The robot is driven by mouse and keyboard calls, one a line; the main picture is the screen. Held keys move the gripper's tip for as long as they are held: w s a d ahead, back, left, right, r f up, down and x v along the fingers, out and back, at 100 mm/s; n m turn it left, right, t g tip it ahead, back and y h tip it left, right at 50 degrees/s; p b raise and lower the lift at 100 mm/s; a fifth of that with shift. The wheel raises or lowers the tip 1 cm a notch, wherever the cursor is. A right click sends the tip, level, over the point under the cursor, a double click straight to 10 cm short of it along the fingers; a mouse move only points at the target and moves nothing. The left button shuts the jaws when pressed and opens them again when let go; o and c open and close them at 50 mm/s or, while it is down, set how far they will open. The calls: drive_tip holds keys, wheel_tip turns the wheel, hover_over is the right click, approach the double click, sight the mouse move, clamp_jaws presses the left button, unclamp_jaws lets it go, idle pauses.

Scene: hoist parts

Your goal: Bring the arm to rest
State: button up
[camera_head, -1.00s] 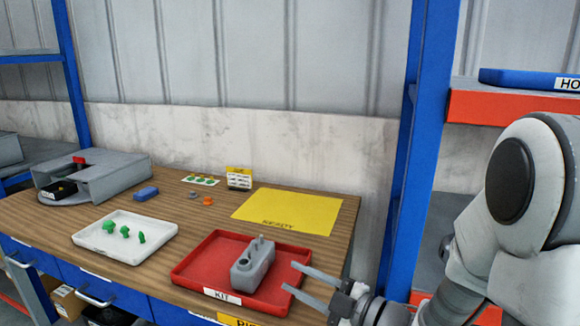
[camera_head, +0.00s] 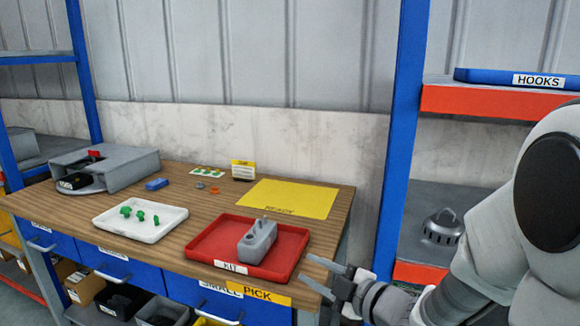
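My gripper (camera_head: 318,279) is at the front right corner of the workbench, beside the red KIT tray. Its two fingers are spread apart with nothing between them. My arm reaches in from the right edge of the picture. The red KIT tray (camera_head: 207,246) lies on the bench with a grey housing part (camera_head: 258,243) in it, which has a small pin on top. The gripper is apart from the grey part.
A white tray (camera_head: 112,228) holds several green pieces. A yellow READY mat (camera_head: 290,198) lies bare behind the red tray. A grey fixture (camera_head: 120,170) stands at the bench's left. A blue post (camera_head: 402,140) and a shelf with a HOOKS bin (camera_head: 490,77) are at right.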

drive_tip(key=s+d+r+m+h, duration=0.2)
drive_tip(key=d+m+h, duration=0.4)
drive_tip(key=s+d+r+m+h, duration=0.2)
drive_tip(key=d+r+m+h, duration=0.1)
drive_tip(key=d+m+h, duration=0.25)
drive_tip(key=s+a+m+g+y, duration=0.15)
drive_tip(key=s+m+g, duration=0.5)
drive_tip(key=s, duration=0.95)
wheel_tip(320, 180, up, 17)
drive_tip(key=s+p, duration=0.1)
drive_tip(key=p, duration=1.6)
drive_tip(key=shift+a, duration=0.45)
